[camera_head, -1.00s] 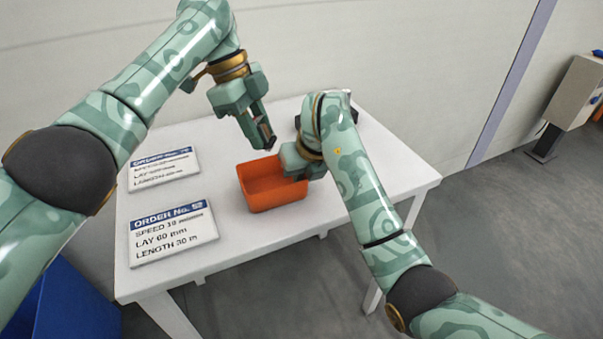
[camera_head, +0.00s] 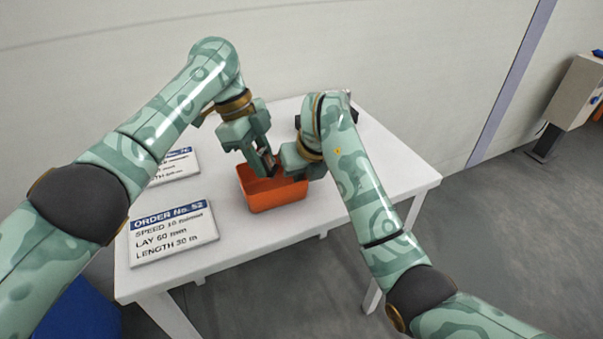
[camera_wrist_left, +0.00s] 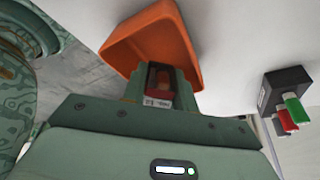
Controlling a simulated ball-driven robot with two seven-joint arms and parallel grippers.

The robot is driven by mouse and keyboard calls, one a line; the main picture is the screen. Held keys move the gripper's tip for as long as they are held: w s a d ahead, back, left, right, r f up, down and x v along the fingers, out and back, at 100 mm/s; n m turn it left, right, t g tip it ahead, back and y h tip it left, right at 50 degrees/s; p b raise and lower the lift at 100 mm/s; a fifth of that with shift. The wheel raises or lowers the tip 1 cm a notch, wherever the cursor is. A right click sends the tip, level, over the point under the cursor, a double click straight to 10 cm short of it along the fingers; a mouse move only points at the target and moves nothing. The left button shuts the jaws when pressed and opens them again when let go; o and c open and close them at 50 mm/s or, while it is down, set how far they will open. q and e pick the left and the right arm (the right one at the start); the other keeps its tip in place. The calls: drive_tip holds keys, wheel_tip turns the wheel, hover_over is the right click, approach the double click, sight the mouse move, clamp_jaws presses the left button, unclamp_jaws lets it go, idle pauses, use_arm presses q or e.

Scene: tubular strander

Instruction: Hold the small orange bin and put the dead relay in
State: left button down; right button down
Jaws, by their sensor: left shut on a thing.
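The small orange bin (camera_head: 275,199) stands on the white table, open side up. It also shows beyond my fingers in the left wrist view (camera_wrist_left: 150,32). My left gripper (camera_head: 267,166) points down at the bin's opening, its tips at the back part of the bin. It is shut on the relay (camera_wrist_left: 160,83), a small dark block with a reddish-brown part and a white label. My right gripper (camera_head: 302,169) is at the bin's right wall; its fingertips are largely hidden, so I cannot tell whether it grips the wall.
The white table (camera_head: 240,236) has clear room in front of the bin. Order card No. 52 (camera_head: 172,233) lies left, with another card (camera_head: 176,166) behind it, partly covered by my left arm. A dark box with green and red parts (camera_wrist_left: 287,92) stands near the bin.

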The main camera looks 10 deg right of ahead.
use_arm(q)
drive_tip(key=shift+f, duration=0.25)
drive_tip(key=c, duration=1)
unclamp_jaws()
drive_tip(key=shift+r, duration=0.1)
drive_tip(key=v, duration=0.7)
drive_tip(key=shift+w+r, duration=0.1)
use_arm(e)
drive_tip(key=c, duration=1.6)
unclamp_jaws()
